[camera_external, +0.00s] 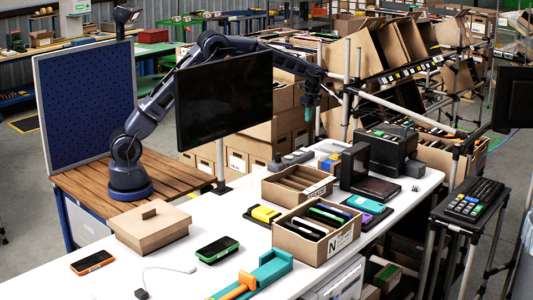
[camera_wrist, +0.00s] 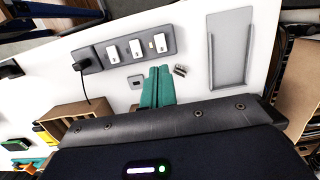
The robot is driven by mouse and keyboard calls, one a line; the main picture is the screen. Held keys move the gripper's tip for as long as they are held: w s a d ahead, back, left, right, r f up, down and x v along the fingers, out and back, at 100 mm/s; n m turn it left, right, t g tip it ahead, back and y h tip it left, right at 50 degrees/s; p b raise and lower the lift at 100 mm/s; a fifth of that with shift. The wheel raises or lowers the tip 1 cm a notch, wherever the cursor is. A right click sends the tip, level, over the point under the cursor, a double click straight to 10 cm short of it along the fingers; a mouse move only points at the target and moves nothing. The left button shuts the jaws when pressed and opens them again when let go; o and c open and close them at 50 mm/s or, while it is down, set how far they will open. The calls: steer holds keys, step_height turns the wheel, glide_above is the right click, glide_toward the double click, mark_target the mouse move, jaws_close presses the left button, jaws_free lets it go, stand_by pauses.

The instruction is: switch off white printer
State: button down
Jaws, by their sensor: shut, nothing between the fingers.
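No unit that I can clearly tell as a white printer shows. A white boxy unit (camera_external: 345,283) is partly visible under the table's front edge; I cannot tell what it is. A grey power strip (camera_wrist: 127,49) with three white rocker switches and a black plug at its left end lies on the white table in the wrist view. It also shows behind the cardboard bins in the external view (camera_external: 291,161). My gripper (camera_external: 311,116) points down above the back of the table. Its teal fingers (camera_wrist: 158,72) are shut and empty, apart from the strip.
A black boxy machine (camera_external: 388,150) stands at the back right of the table. Open cardboard bins (camera_external: 300,184) stand mid-table. A black monitor (camera_external: 224,96) stands beside my arm. A grey tray (camera_wrist: 229,50) lies right of the strip; white tabletop (camera_wrist: 190,25) between them is clear.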

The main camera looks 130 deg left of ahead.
mark_target(303, 148)
steer(key=f, duration=0.4)
steer(key=s+f, duration=0.1)
steer(key=f, duration=0.4)
steer(key=s+f, duration=0.1)
steer(key=f, duration=0.4)
